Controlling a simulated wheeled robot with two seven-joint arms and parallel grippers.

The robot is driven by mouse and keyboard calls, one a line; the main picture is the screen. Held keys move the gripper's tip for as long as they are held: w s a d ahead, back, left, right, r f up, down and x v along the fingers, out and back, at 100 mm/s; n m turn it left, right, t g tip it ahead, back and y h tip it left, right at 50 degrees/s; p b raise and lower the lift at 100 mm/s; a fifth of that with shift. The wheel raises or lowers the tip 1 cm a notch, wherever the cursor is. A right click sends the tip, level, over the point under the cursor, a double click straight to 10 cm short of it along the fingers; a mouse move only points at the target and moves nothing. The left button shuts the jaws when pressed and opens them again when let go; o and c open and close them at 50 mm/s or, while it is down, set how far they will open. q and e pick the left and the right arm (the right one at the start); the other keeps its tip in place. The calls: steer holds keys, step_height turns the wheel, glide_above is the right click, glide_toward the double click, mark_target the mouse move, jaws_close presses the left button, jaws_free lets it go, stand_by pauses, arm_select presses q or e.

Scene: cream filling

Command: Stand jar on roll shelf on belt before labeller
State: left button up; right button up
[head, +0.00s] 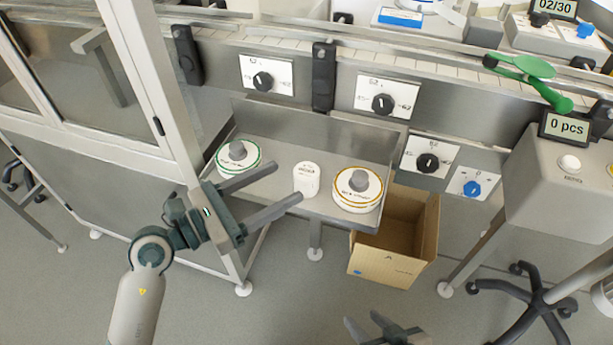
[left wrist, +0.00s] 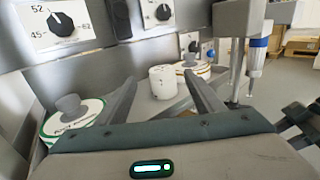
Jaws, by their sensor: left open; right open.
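A small white jar (head: 307,179) stands upright on the grey roll shelf (head: 290,150), between two label rolls. It also shows in the left wrist view (left wrist: 163,82), ahead of and between my fingers. My left gripper (head: 288,184) is open and points at the jar from the left, its fingertips just short of it in the head view; whether they touch cannot be told. My right gripper (head: 368,322) is open and empty at the bottom of the head view, low over the floor. The belt (head: 440,77) of pale slats runs behind and above the shelf.
A green-edged roll (head: 238,158) and an orange-edged roll (head: 357,188) flank the jar. Dial panels (head: 383,97) line the belt's front. An open cardboard box (head: 385,262) stands below the shelf. A "0 pcs" counter (head: 567,127) is at right, with a green part (head: 527,68) behind.

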mark_target(295, 177)
arm_select(q)
steer(key=shift+x, duration=1.05)
steer(key=shift+x, duration=2.6)
steer(key=shift+s, duration=0.1)
steer(key=c, duration=1.3)
steer(key=shift+r, duration=0.1)
